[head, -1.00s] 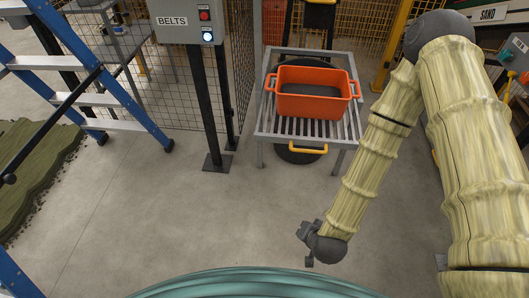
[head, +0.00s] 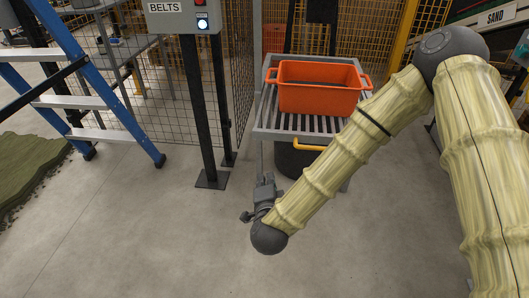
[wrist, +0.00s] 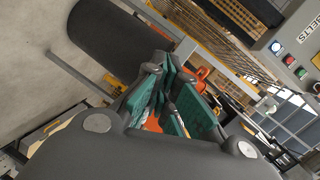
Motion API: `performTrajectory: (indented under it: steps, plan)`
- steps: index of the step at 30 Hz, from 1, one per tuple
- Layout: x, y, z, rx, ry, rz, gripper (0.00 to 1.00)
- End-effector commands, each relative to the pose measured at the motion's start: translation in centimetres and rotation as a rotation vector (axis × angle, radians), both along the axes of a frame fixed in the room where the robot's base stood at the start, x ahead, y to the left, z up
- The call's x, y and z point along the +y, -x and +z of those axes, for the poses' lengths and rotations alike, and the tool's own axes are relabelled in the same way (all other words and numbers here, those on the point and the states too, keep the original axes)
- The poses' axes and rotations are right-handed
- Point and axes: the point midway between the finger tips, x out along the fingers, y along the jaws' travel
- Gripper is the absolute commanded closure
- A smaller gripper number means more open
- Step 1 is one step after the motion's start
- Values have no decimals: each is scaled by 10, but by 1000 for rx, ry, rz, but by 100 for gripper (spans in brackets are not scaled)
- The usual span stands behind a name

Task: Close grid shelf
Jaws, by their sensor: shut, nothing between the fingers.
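The grid shelf (head: 292,124) is a grey slatted rack standing out toward me, with a yellow handle (head: 310,144) at its front edge. An orange bin (head: 318,98) sits on it. My gripper (head: 265,181) is shut and empty, in front of and left of the handle, apart from it and pointing toward the shelf's front left side. In the wrist view its green-padded fingers (wrist: 172,85) hide part of the scene. Bits of orange and a grey rail (wrist: 160,20) show behind them. My arm hides the shelf's right front part.
A control box marked BELTS (head: 183,16) stands on dark posts left of the shelf, beside a mesh fence (head: 243,75). A blue ladder (head: 100,85) and green turf (head: 25,170) are at the left. A dark roll (head: 290,160) is under the shelf. The foreground floor is clear.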

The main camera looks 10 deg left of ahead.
Motion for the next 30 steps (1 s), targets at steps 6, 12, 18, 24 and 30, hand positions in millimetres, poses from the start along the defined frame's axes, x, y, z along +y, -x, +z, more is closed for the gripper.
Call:
performTrajectory:
  steps: [6, 12, 18, 24, 30]
  plan:
    - [16, -18, 3, -116, -155, -94, 100]
    - [23, -26, 17, -192, -262, -157, 100]
    - [26, -29, 27, -223, -308, -183, 100]
    - [25, -45, 28, -227, -314, -188, 100]
    - [25, -76, 26, -228, -314, -189, 100]
